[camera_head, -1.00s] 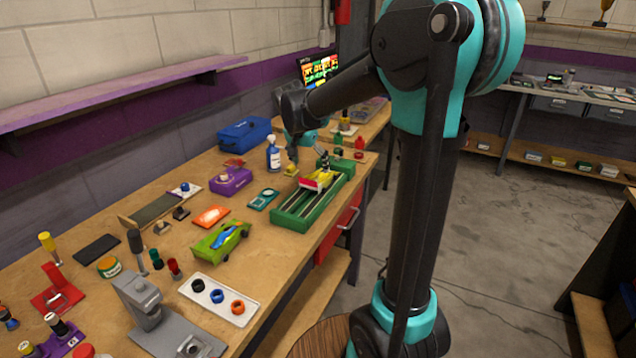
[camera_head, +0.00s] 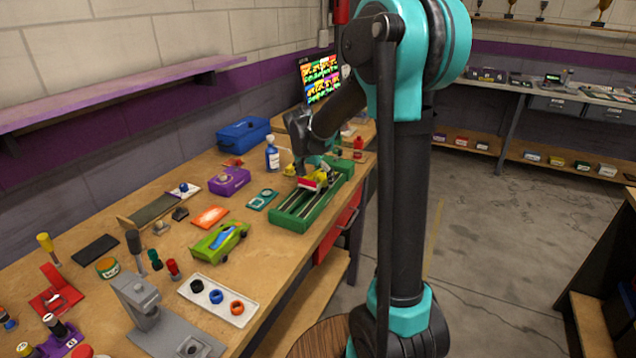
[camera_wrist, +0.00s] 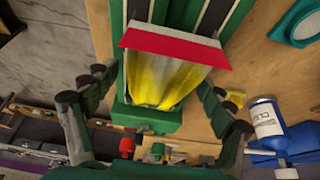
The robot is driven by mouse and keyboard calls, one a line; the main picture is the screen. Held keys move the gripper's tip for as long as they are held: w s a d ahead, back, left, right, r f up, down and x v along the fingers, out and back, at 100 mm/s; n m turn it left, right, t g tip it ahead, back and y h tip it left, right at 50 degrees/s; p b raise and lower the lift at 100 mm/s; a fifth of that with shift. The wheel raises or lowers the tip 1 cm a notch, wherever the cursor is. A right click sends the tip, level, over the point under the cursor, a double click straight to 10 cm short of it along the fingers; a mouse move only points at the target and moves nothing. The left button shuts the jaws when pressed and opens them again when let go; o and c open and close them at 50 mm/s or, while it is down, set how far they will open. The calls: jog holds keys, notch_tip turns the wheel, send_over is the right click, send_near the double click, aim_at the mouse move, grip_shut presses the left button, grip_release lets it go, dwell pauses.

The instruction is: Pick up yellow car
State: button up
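The yellow car (camera_wrist: 160,80) with a red and white end sits on the green slot track (camera_head: 291,219) on the workbench. In the head view the car's red end (camera_head: 308,184) shows, and my gripper covers part of the rest. My gripper (camera_head: 314,169) is low over the car. In the wrist view my gripper (camera_wrist: 155,92) is open, with one finger on each side of the car. The fingers look apart from its sides, though contact at the right finger is hard to tell.
A blue-labelled bottle (camera_head: 272,156) stands close to the left of my gripper, with a blue case (camera_head: 243,133) behind it. A red bottle (camera_head: 358,147) stands beyond the track. A green car (camera_head: 220,242) lies in front, left of the track.

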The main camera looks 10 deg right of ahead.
jog(key=c, duration=1.5)
jog(key=shift+r, duration=0.1)
